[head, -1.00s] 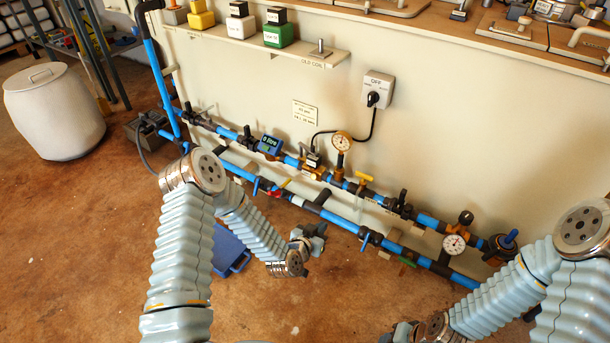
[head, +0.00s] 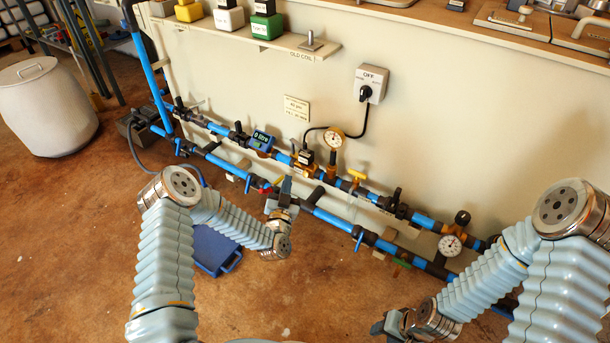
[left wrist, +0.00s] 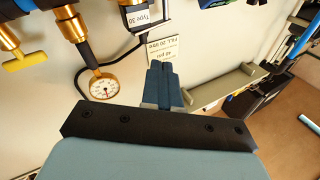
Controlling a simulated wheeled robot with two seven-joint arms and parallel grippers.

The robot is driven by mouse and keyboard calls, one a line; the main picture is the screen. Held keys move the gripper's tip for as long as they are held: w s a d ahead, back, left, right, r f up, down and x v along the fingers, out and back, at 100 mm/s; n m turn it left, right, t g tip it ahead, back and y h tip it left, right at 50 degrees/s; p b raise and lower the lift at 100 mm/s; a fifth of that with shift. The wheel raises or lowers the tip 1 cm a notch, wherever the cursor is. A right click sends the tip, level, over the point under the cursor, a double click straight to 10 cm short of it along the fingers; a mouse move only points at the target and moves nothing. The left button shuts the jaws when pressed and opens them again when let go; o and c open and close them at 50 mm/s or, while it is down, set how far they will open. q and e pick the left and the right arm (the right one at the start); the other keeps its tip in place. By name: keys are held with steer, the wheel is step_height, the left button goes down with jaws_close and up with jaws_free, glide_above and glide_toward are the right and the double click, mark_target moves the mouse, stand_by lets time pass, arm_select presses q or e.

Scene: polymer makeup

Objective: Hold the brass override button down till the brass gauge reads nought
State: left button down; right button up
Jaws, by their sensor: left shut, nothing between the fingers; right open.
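The brass gauge (head: 333,138) stands above the upper blue pipe, and its dial also shows in the left wrist view (left wrist: 103,88); the reading is too small to tell. Left of it sits a brass valve body (head: 304,171) with a grey coil block (head: 307,158), labelled "Type 30" in the left wrist view (left wrist: 138,17). I cannot make out the brass override button. My left gripper (head: 286,184) is shut and empty, in front of the pipes and below the valve in the head view; its fingers show in the left wrist view (left wrist: 162,82). My right gripper (head: 378,326) is open, low near the floor.
A second gauge (head: 450,244) sits on the lower right pipework. A yellow-handled valve (head: 357,175) is right of the brass gauge. A switch box marked OFF (head: 371,82) is on the wall. A blue case (head: 215,250) lies on the floor behind my left arm.

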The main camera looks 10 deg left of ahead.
mark_target(307, 173)
arm_select(q)
steer(key=w+d+f+b, duration=0.2)
steer(key=w+f+b, duration=0.2)
steer(key=w+b, duration=0.2)
steer(key=shift+w+d, duration=0.25)
steer(key=shift+w, duration=0.15)
steer(key=shift+f, duration=0.1)
steer(key=shift+f, duration=0.1)
stand_by(1.6)
steer(key=shift+w+d+f+b, duration=0.1)
steer(key=shift+w+f+b, duration=0.05)
steer(key=shift+w+b, duration=0.3)
steer(key=shift+w+d+f+b, duration=0.2)
steer(key=shift+w+b, duration=0.05)
steer(key=shift+b, duration=0.35)
stand_by(4.2)
